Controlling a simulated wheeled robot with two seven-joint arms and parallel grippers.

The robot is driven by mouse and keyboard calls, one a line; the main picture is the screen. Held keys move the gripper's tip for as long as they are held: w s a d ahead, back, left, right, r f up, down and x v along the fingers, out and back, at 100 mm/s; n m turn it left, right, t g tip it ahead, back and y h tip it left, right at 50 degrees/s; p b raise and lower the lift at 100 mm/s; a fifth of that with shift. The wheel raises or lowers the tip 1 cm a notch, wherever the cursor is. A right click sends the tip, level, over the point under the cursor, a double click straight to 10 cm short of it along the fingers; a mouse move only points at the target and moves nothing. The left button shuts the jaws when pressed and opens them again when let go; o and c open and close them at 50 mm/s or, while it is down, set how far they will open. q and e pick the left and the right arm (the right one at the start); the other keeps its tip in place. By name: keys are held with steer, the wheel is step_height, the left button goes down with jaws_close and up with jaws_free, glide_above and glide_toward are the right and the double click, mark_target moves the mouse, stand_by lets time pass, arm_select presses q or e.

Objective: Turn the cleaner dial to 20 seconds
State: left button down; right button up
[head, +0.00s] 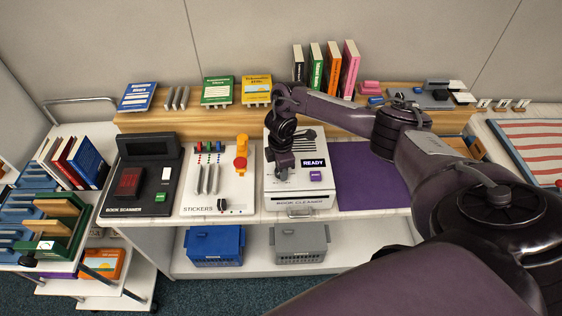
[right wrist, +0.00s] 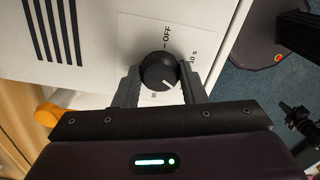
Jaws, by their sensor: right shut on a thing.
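The white book cleaner (head: 300,196) stands on the counter, with a READY display (head: 314,163) and a purple button on its top. My right gripper (head: 282,168) reaches down onto the left part of its top and hides the dial in the head view. In the right wrist view the black cleaner dial (right wrist: 157,68) sits between the two fingers of my right gripper (right wrist: 160,80), which is shut on it. Its white mark points to the lower right, between the 10 s and 30 labels. The label there is hidden or unclear. My left gripper is not in view.
Left of the cleaner are the sticker machine (head: 217,188) and the black book scanner (head: 141,180). A purple mat (head: 368,172) lies to its right. Books stand on the wooden shelf behind. A blue crate (head: 213,245) and a grey crate (head: 299,243) sit below.

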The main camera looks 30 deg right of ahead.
steer(key=shift+w, duration=0.1)
stand_by(0.3)
steer(key=o, duration=1)
step_height(320, 180, up, 4)
steer(key=shift+r+b, duration=0.2)
steer(key=shift+b, duration=0.45)
step_height(320, 180, up, 3)
steer(key=shift+d+f+p, duration=0.1)
steer(key=shift+p, duration=0.45)
steer(key=shift+r, duration=0.4)
steer(key=shift+f, duration=0.1)
